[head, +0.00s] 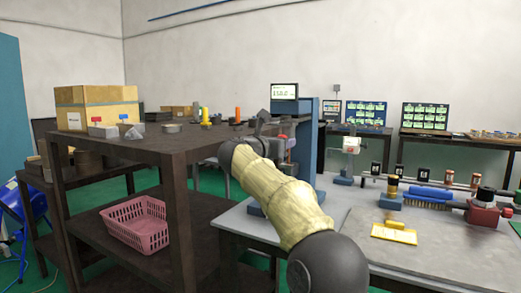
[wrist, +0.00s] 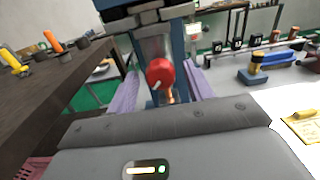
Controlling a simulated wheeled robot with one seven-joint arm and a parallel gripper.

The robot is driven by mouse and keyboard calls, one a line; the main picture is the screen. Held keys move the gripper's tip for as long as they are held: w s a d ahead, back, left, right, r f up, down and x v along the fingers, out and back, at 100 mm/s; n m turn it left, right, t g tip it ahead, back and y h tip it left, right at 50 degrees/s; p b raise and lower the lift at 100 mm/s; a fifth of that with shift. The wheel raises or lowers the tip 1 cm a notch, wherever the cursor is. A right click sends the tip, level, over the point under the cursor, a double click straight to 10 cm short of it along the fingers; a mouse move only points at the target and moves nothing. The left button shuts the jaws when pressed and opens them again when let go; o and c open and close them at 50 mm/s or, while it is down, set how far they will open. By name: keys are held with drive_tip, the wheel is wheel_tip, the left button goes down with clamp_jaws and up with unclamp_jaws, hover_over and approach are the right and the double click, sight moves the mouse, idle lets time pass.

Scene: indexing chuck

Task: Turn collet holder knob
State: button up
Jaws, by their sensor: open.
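The red round knob (wrist: 160,73) has a white mark and sits on the front of a blue upright fixture (wrist: 178,45) in the wrist view. My gripper (wrist: 161,69) is open, with one lavender finger on each side of the knob in the picture. I see no finger clearly touching it, and the depth between fingertips and knob is hard to tell. In the head view my gripper (head: 268,128) is small and partly hidden by my arm, in front of the blue fixture (head: 306,140).
A dark shelf table (head: 150,146) with boxes and small parts stands on the left, close to my arm. A grey bench (head: 360,215) on the right holds a blue brush (head: 428,193), a red device (head: 482,214) and a yellow tray (head: 394,234). Display screens (head: 425,117) stand behind.

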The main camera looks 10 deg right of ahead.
drive_tip(key=v, duration=1.6)
drive_tip(key=shift+s, duration=0.2)
drive_tip(key=shift+w+f, duration=0.1)
drive_tip(key=shift+f, duration=0.05)
